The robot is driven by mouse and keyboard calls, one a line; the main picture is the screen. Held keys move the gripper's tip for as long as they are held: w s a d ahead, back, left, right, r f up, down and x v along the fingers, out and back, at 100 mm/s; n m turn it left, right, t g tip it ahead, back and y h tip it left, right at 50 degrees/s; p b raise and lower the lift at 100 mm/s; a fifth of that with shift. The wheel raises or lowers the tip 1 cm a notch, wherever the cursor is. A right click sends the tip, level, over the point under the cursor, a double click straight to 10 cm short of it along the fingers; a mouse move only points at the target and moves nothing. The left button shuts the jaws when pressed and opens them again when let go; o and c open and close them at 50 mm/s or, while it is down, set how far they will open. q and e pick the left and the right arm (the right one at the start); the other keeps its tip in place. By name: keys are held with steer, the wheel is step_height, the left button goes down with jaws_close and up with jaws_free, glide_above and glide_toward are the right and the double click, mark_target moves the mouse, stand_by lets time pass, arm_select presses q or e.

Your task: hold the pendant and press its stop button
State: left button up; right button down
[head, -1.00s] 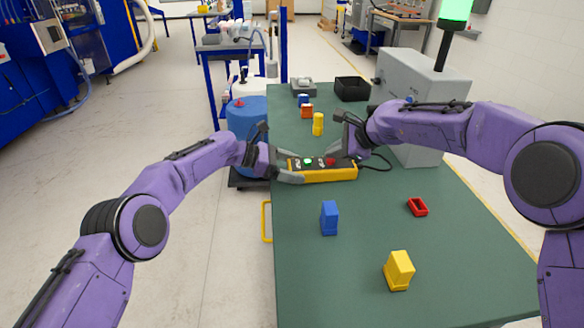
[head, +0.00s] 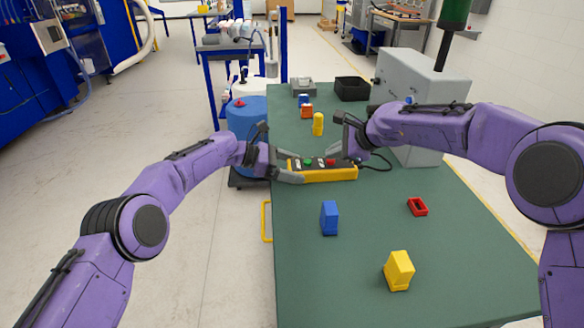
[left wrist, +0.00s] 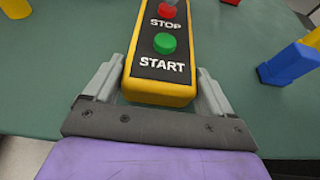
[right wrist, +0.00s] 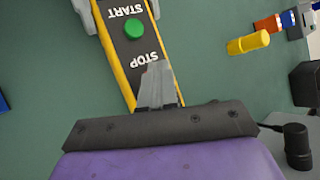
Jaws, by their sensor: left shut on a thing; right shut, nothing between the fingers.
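The yellow pendant (head: 325,174) has a black face with a green START button (left wrist: 165,43) and a red STOP button (left wrist: 167,12). It is above the green table's left side. My left gripper (left wrist: 158,72) is shut on the pendant's START end, one finger on each side. My right gripper (right wrist: 157,70) is shut and empty, fingertips down at the STOP button. In the left wrist view the fingertips meet the button's far part and look to be touching it. In the right wrist view the fingers hide the button.
A blue block (head: 329,218), a yellow block (head: 398,271) and a red open part (head: 418,207) are on the near table. A grey cabinet (head: 408,85) with a dark green signal lamp (head: 455,14) is at right. A cable leaves the pendant's right end.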

mark_target(334, 162)
steer(key=shift+r, duration=3.2)
arm_select(q)
steer(key=o, duration=1.4)
steer(key=shift+c, duration=0.2)
